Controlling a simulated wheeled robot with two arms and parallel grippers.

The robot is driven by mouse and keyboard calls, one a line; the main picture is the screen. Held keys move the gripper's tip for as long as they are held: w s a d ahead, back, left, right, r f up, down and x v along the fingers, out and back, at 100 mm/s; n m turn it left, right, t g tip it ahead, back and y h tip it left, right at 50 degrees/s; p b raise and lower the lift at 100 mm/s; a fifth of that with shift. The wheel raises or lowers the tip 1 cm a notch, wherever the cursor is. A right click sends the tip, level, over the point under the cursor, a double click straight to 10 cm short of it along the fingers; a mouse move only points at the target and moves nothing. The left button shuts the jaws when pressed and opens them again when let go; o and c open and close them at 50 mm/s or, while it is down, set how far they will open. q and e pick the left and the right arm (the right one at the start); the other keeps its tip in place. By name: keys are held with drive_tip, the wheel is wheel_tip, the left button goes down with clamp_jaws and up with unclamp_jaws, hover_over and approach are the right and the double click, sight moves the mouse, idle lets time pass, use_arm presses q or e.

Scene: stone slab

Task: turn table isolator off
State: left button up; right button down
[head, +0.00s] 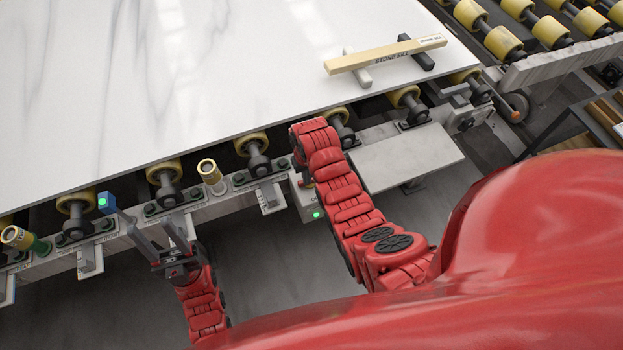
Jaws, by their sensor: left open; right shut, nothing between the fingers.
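A small grey box (306,203) is on the front rail of the roller table, with a green light low on its front and a red part near its top. It looks like the isolator; its label and knob position are too small and covered to read. My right arm bends over this box; its gripper (300,166) is mostly hidden behind the red links, with only a small dark part showing, shut and empty. I cannot tell if it touches the box. My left gripper (141,214) is open and empty in front of the rail, left of the box.
A white stone slab (210,65) lies on the yellow rollers (165,171). A beige bar (385,54) marked stone sill rests on two supports on the slab. A grey plate (405,158) juts out right of the box.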

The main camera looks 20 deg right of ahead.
sight(302, 186)
drive_tip(key=shift+f, duration=0.15)
idle(0.4)
drive_tip(key=shift+f+b, duration=2.4)
drive_tip(key=shift+f, duration=1.1)
drive_tip(key=shift+r, duration=0.15)
drive_tip(key=shift+r, duration=0.2)
drive_tip(key=shift+w+a, duration=0.3)
drive_tip(key=shift+a, duration=0.05)
drive_tip(key=shift+w+a+b, duration=0.1)
drive_tip(key=shift+b, duration=0.25)
drive_tip(key=shift+w+a, duration=0.2)
drive_tip(key=shift+w, duration=0.05)
